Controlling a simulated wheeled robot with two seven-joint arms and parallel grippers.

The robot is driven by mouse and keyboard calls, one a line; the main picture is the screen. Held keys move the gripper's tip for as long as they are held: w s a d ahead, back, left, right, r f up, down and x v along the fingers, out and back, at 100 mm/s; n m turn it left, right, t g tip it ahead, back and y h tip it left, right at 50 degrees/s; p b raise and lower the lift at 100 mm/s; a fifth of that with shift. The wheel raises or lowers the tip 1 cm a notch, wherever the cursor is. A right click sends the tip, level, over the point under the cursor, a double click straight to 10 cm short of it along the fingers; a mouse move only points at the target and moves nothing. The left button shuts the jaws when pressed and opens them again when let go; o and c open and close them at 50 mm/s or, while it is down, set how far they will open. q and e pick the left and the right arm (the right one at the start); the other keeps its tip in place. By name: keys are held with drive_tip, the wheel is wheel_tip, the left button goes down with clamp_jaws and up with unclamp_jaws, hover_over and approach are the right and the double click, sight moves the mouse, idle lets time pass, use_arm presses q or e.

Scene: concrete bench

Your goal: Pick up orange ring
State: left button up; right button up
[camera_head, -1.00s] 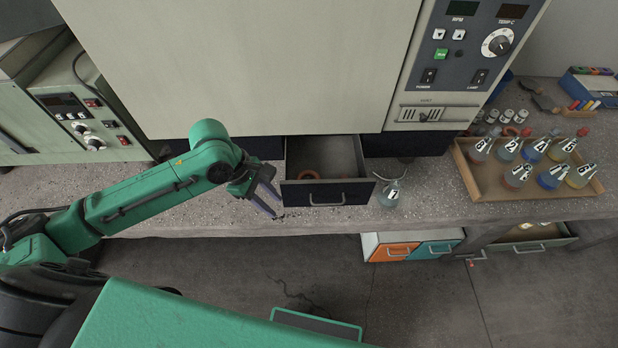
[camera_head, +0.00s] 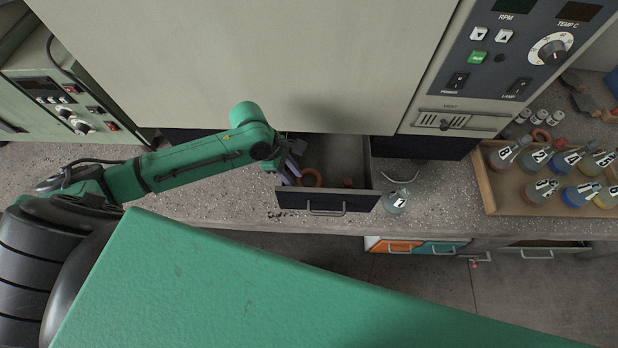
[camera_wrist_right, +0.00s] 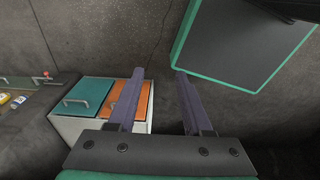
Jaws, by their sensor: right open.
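An orange ring (camera_head: 312,177) lies in the open drawer (camera_head: 328,203) under the large beige machine, near the drawer's left side. My left gripper (camera_head: 292,171) is at the drawer's left edge, just left of the ring. Its two fingers look apart with nothing between them. I cannot tell its height above the drawer floor. In the right wrist view my right gripper (camera_wrist_right: 158,88) is open and empty, hanging over the floor.
A small orange-brown item (camera_head: 348,183) lies in the drawer's right part. A labelled flask (camera_head: 396,200) stands right of the drawer. A wooden tray (camera_head: 487,190) holds several flasks; another orange ring (camera_head: 541,135) lies behind it. An orange-and-teal drawer unit (camera_wrist_right: 62,125) is below.

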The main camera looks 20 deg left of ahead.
sight(303, 185)
use_arm(q)
drive_tip(key=x, duration=0.5)
drive_tip(key=shift+w+f+p, duration=0.35)
drive_tip(key=shift+w, duration=0.05)
drive_tip(key=shift+s+d+f, duration=0.1)
drive_tip(key=shift+f, duration=0.2)
clamp_jaws()
use_arm(e)
drive_tip(key=shift+w+a+r, duration=0.25)
drive_tip(key=shift+w+r, duration=0.1)
drive_tip(key=shift+w, duration=0.4)
use_arm(q)
drive_tip(key=shift+r, duration=0.1)
